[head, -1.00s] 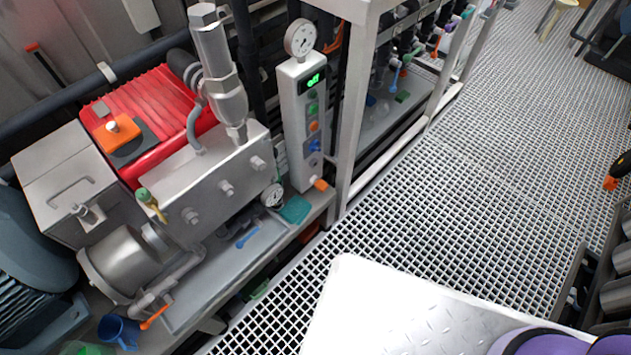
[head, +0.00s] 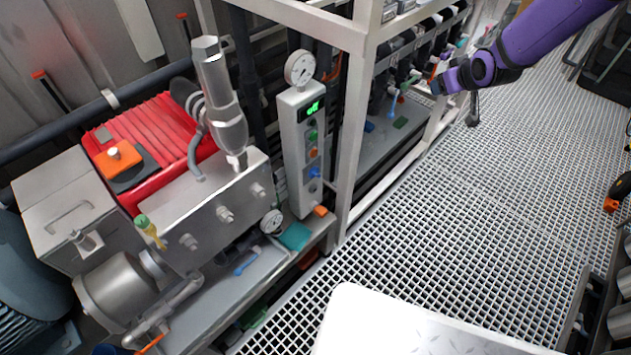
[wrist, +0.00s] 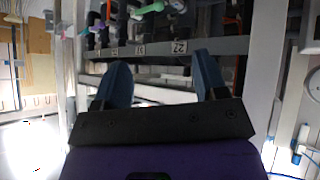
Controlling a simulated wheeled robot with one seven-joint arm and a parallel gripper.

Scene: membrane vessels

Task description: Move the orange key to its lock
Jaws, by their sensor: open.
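My gripper (head: 438,84) is at the end of my purple arm in the upper right of the head view, in front of the valve rack. In the wrist view my gripper (wrist: 163,78) shows two blue fingers spread apart, with nothing seen between them. A small orange piece (head: 433,71) shows at the rack beside my gripper, partly hidden; I cannot tell whether it is the key. An orange block (head: 122,157) sits on a dark plate on the red motor cover. I cannot tell which is the lock.
The white metal frame post (head: 357,130) stands between the control box (head: 302,150) and the rack. A numbered rail (wrist: 160,48) crosses the wrist view beyond my fingers. The grated floor (head: 480,210) is open in the middle. A white plate (head: 400,325) lies at the front.

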